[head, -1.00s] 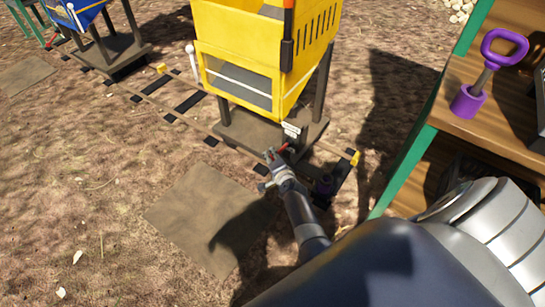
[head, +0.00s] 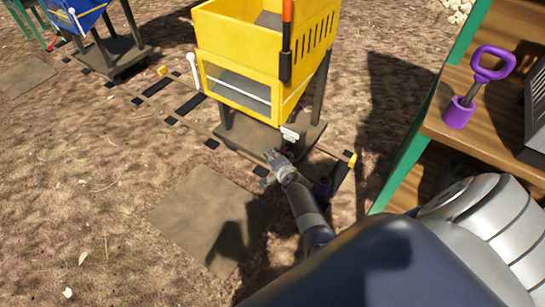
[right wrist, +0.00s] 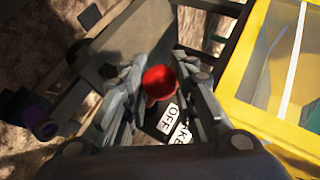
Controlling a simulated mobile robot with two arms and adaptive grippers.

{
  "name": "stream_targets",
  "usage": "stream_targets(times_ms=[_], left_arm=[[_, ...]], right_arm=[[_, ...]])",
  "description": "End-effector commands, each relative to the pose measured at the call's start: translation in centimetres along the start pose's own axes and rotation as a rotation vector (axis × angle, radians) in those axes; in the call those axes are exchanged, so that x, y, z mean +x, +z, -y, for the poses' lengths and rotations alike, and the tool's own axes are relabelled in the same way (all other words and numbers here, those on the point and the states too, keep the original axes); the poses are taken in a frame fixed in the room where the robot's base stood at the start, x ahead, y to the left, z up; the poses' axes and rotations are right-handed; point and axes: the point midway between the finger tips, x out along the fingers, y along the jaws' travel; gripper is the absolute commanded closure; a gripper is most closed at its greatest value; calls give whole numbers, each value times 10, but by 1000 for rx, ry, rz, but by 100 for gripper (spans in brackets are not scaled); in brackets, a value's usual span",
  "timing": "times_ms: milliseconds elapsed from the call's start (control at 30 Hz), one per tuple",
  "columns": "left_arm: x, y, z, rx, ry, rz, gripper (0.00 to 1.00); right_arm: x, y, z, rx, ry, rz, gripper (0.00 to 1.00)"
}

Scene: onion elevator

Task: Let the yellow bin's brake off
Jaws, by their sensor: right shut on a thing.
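The yellow bin (head: 240,75) stands on dark legs over a flat base (head: 245,128) in the head view; its side also shows in the right wrist view (right wrist: 290,70). A red brake knob (right wrist: 158,84) is between the fingers of my right gripper (right wrist: 155,95), which is shut on it. In the head view my right gripper (head: 272,160) is low at the bin base's front edge, where the red is mostly hidden. A white label reading OFF (right wrist: 167,119) lies just beside the knob, with a second label partly covered. My left gripper is not in view.
A track (head: 170,119) runs under the bin, with a yellow block (head: 351,160) near its right end. A blue bin (head: 75,14) stands at upper left. A wooden shelf (head: 495,125) with a purple handled tool (head: 460,111) is at right. A flat ground plate (head: 190,212) lies in front.

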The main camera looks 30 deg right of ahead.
Motion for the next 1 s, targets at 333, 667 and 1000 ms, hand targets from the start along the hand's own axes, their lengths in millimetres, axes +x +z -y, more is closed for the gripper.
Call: stream_targets(times_ms=[333, 667, 1000], left_arm=[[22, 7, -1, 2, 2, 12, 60], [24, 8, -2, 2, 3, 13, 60], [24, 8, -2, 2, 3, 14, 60]], right_arm=[[-2, -10, 8, -6, -8, -14, 100], [-1, -13, 11, -10, -12, -19, 100], [-1, -12, 10, -8, -11, -17, 53]])
